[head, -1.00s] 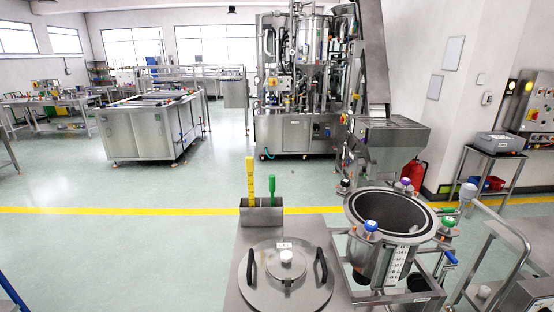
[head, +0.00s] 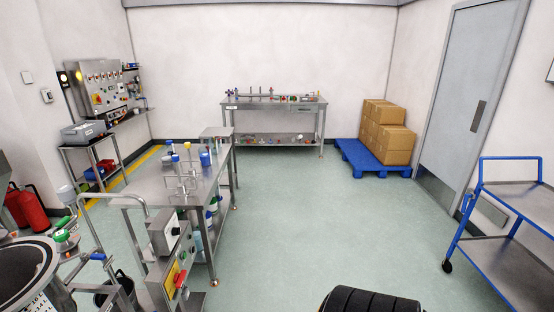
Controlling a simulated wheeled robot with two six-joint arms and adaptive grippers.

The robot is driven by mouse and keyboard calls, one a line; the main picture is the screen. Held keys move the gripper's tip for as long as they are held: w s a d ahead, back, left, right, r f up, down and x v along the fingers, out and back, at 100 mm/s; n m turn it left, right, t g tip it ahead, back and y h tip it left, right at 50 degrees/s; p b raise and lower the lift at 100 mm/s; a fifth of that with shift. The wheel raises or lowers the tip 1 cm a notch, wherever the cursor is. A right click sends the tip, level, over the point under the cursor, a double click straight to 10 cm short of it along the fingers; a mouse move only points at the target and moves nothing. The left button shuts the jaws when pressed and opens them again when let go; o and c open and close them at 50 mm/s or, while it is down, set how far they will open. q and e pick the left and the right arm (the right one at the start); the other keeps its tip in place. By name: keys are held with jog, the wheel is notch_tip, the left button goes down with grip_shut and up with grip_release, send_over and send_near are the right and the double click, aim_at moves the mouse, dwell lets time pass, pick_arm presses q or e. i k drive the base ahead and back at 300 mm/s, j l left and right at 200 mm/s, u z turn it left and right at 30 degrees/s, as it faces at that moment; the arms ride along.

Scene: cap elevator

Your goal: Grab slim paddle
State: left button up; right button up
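No paddle is in the head view now. The metal holder with the yellow and green handles, seen a second ago, is outside the picture. Neither of my grippers can be made out. The open steel vessel (head: 22,272) is cut off at the lower left, with a green-capped clamp (head: 62,238) on its rim.
A steel table (head: 160,190) with bottles and a rack stands left of centre, a control box (head: 172,275) before it. A blue cart (head: 505,205) is at right, boxes (head: 388,130) on a blue pallet (head: 365,160) behind. The middle floor is clear. A black ridged shape (head: 370,301) shows at the bottom.

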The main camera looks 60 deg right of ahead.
aim_at(192, 171)
jog(key=z, duration=1.25)
jog(key=i+l+z, duration=0.45)
jog(key=i, duration=0.95)
jog(key=i+l+z, duration=0.3)
jog(key=i, duration=0.9)
jog(key=i+u, duration=0.7)
jog(key=i+l+u, duration=0.35)
jog(key=i+j, duration=0.05)
jog(key=j, duration=0.05)
